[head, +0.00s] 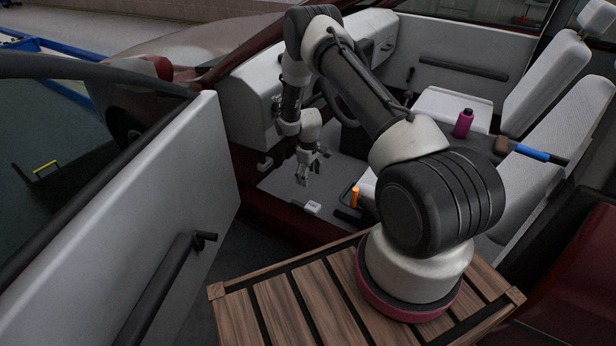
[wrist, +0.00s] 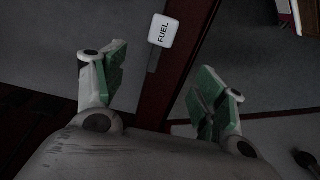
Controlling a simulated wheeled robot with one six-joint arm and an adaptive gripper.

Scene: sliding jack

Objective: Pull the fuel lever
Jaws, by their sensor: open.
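The fuel lever (wrist: 162,31) is a small white block marked FUEL on a dark stem, at the top middle of the wrist view. In the head view the white fuel lever (head: 313,207) sits low by the car's door sill. My gripper (head: 309,171) points down inside the door opening, a little above and behind the lever in the head view. In the wrist view my gripper (wrist: 161,92) is open and empty, its green-padded fingers spread wide. The lever lies beyond the fingertips, roughly between their lines, and appears untouched.
The open car door (head: 130,190) stands at the left. An orange cylinder (head: 354,197) stands beside the seat, right of the lever. A magenta bottle (head: 463,123) and a blue-handled brush (head: 531,152) are on the seats. The footwell floor around my gripper looks clear.

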